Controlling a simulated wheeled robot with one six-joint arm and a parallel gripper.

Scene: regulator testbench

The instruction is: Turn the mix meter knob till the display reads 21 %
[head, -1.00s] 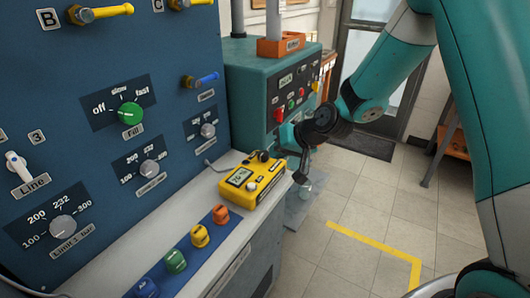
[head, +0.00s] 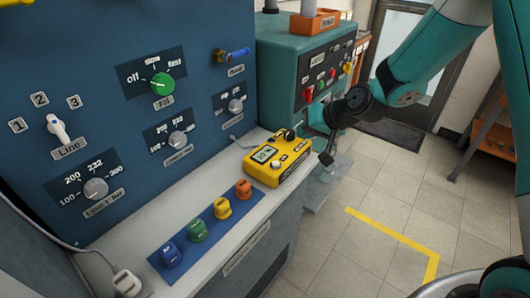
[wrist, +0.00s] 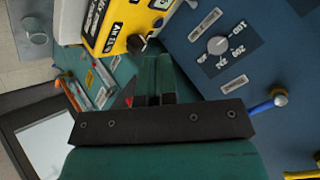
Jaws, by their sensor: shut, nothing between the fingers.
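The yellow mix meter (head: 291,166) lies on the grey bench ledge in the head view. Its small display (head: 264,154) shows digits too small to read for sure. A pale round knob (head: 276,165) sits on its face and a black round part (head: 289,135) at its far end. The meter (wrist: 118,22) also shows at the top of the wrist view, with a black part (wrist: 137,44) at its edge close to my fingertips. My gripper (head: 327,158) is shut and empty, just right of the meter and apart from it.
The blue panel (head: 120,120) with dials and a lever stands behind the ledge. Several coloured caps (head: 222,208) are on the ledge left of the meter. A teal machine (head: 290,50) with an orange tray (head: 314,22) stands beyond. The floor (head: 370,195) at right is open.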

